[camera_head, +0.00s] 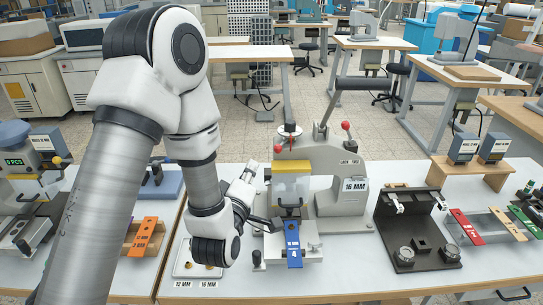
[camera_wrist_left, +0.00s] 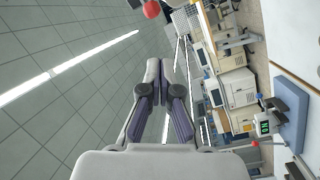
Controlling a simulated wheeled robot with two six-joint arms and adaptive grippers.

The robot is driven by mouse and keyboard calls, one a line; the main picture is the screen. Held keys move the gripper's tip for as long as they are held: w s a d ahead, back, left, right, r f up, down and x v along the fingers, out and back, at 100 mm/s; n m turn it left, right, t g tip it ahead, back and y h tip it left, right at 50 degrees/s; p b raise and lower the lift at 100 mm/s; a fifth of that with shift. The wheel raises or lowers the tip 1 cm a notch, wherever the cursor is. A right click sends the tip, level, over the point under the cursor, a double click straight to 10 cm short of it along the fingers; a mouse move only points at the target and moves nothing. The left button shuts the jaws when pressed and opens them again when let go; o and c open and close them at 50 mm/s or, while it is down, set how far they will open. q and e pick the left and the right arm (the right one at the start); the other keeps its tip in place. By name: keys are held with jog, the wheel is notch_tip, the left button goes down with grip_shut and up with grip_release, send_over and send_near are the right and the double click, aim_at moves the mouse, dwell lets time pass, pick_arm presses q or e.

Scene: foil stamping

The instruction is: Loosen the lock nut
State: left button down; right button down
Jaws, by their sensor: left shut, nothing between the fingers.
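The press (camera_head: 345,207) with a "16 MM" label stands on the middle table. A round disc (camera_head: 289,131) with a small red knob (camera_head: 278,148) beside it sits on top of its head. I cannot clearly tell which part is the lock nut. My left gripper (camera_head: 250,168) points up just left of the press head, a little below the red knob, apart from it. In the left wrist view its fingers (camera_wrist_left: 166,66) are shut and empty, and a red ball (camera_wrist_left: 152,9) shows beyond them. My right gripper is not in view.
A blue strip (camera_head: 293,245) lies under the press head. A white plate (camera_head: 190,270) lies front left. A black fixture (camera_head: 414,230) and red (camera_head: 467,228) and green (camera_head: 527,222) strips are to the right. The press lever (camera_head: 328,110) rises behind the head.

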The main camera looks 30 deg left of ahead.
pick_arm(q)
jog(key=s+d+r+m+h+p, duration=0.15)
jog(key=d+m+p, duration=0.3)
jog(key=m, duration=1.15)
jog(key=d+m+h+p, duration=0.2)
jog(key=d+m+p, duration=0.25)
jog(key=m, duration=1.05)
send_near(284, 142)
jog(key=shift+y, duration=0.25)
jog(key=shift+w+d+f+b, duration=0.1)
jog(key=shift+w+d+b, duration=0.25)
jog(key=shift+w, duration=0.7)
jog(key=shift+w+d+f+b, duration=0.1)
jog(key=shift+w+d, duration=0.4)
jog(key=shift+w, duration=0.5)
